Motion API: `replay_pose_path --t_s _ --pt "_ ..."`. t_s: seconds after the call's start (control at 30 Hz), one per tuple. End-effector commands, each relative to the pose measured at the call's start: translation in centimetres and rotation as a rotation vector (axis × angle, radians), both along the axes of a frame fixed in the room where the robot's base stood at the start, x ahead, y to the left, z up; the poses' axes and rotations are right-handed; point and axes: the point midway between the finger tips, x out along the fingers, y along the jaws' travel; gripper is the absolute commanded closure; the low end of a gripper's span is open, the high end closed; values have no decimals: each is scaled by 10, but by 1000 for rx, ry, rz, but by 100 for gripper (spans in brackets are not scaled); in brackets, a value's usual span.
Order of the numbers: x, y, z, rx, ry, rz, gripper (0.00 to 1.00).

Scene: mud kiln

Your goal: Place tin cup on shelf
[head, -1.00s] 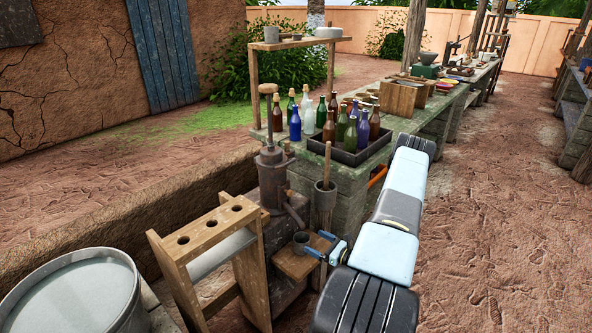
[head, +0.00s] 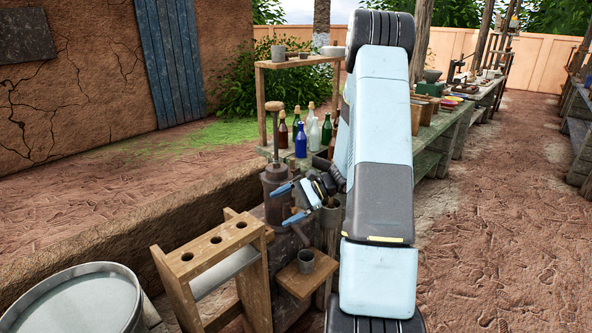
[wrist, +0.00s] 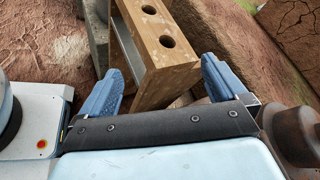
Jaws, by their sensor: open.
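No cup shows there.
The iron pump (head: 276,190) is right beside my gripper. Bottles (head: 314,134) stand behind it, partly hidden by my arm. The holed rack (head: 213,252) and a metal drum (head: 75,300) are at lower left. Small items sit along the shelf top.

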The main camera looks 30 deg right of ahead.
Motion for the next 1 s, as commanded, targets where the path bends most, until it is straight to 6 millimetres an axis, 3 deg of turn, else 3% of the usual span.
replay_pose_path --t_s 0.1,0.5,1.0 --pt "-12 19 32 -95 -38 98 1" --pt "-67 67 112 -417 -172 381 1" --pt "-147 97 190 -836 -406 648 1"
